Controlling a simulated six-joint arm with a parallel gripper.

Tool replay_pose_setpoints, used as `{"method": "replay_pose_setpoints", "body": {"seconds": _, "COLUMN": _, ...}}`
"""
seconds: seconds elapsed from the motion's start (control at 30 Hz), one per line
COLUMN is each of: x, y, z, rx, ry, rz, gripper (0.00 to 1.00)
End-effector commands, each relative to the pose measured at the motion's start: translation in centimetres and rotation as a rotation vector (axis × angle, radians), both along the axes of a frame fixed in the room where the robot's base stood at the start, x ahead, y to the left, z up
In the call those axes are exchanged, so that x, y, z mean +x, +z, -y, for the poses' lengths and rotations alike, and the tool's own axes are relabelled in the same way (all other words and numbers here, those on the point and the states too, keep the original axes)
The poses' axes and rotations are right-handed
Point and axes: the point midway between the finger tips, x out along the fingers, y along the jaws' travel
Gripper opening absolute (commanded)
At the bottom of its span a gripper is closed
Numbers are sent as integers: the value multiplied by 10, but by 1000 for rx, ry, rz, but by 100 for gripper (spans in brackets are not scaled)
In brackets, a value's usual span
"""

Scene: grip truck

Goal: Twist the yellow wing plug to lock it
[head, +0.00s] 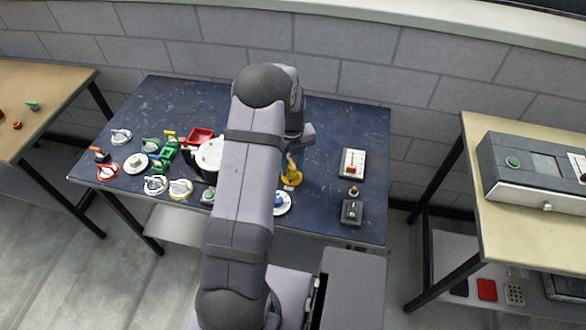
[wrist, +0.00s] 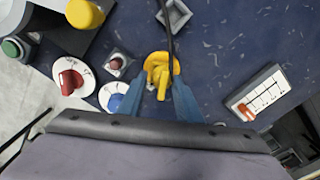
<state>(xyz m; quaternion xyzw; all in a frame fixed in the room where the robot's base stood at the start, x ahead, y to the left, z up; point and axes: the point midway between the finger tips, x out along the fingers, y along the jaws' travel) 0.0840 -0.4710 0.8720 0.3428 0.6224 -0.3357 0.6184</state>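The yellow wing plug (wrist: 161,66) is in the upper middle of the wrist view, with a round yellow base and a raised wing. In the head view the yellow plug (head: 292,179) stands on the dark blue table, partly hidden by my arm. My gripper (wrist: 160,88) has its two blue fingers spread apart, one on each side of the wing. I see a gap between the fingers and cannot tell whether either touches the wing. In the head view my gripper (head: 294,156) is just above and behind the plug, mostly hidden.
A blue knob (wrist: 116,101) on a white dial and a red knob (wrist: 69,81) lie left of the plug. A slider panel (wrist: 256,94) is to the right. A dark cable crosses near the plug. Several colored fittings crowd the table's left side; its back right (head: 355,120) is clear.

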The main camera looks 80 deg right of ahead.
Motion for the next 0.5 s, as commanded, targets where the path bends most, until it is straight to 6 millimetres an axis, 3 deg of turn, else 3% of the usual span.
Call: {"method": "replay_pose_setpoints", "body": {"seconds": 0.5, "x": 0, "y": 23, "z": 4, "rx": -9, "ry": 1, "rz": 0, "gripper": 31}}
